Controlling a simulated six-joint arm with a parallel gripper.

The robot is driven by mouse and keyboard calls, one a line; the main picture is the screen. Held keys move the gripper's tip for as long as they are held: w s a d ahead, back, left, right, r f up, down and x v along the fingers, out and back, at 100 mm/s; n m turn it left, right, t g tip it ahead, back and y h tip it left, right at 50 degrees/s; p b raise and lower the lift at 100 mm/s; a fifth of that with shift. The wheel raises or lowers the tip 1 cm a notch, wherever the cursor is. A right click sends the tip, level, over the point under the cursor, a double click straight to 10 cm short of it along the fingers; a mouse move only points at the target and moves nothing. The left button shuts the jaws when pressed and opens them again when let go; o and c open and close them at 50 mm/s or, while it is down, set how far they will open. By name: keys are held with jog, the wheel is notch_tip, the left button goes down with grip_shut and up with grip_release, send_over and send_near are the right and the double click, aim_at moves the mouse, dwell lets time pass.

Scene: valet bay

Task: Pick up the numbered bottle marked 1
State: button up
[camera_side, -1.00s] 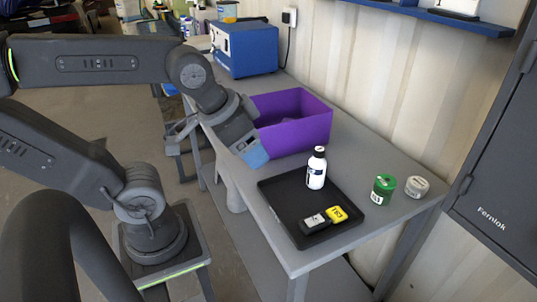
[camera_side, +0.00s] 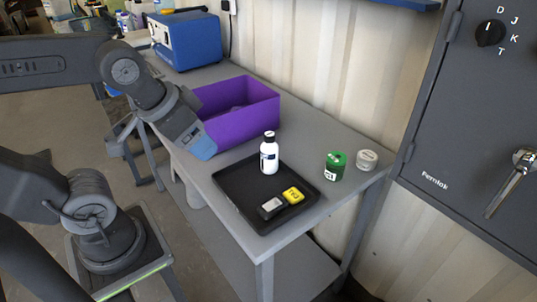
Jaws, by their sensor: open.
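A white bottle (camera_side: 269,158) with a dark cap band and a dark label stands upright on the black tray (camera_side: 232,186), near its back right edge. Its label is too small to read for certain. My gripper (camera_side: 203,149), with blue-grey jaws, hangs tilted downward to the left of the bottle, in front of the purple bin's left end. It is open and apart from the bottle, with nothing visible in it.
A yellow tag (camera_side: 294,195) and a dark grey fob (camera_side: 271,207) lie on the tray's front part. A green can (camera_side: 335,165) and a grey tin (camera_side: 367,160) stand right of the tray. The purple bin (camera_side: 245,118) and a blue box (camera_side: 187,40) stand behind. A dark cabinet (camera_side: 470,120) is at right.

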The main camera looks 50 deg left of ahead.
jog(key=shift+o, duration=1.2)
jog(key=a+f+m+g+y, duration=0.4)
jog(key=a+f+m+y, duration=0.1)
jog(key=a+f+m, duration=0.15)
jog(key=m+t+y, duration=0.3)
jog(key=m+t, duration=1.2)
jog(key=m, duration=1)
send_over(265, 159)
jog(key=v, duration=0.2)
jog(key=f, duration=0.4)
jog(key=shift+s+d+n, duration=0.15)
jog(key=shift+d+n, duration=0.05)
jog(key=shift+n, duration=0.05)
notch_tip(265, 159, down, 6)
jog(key=shift+r, duration=0.1)
jog(key=shift+x, duration=2.5)
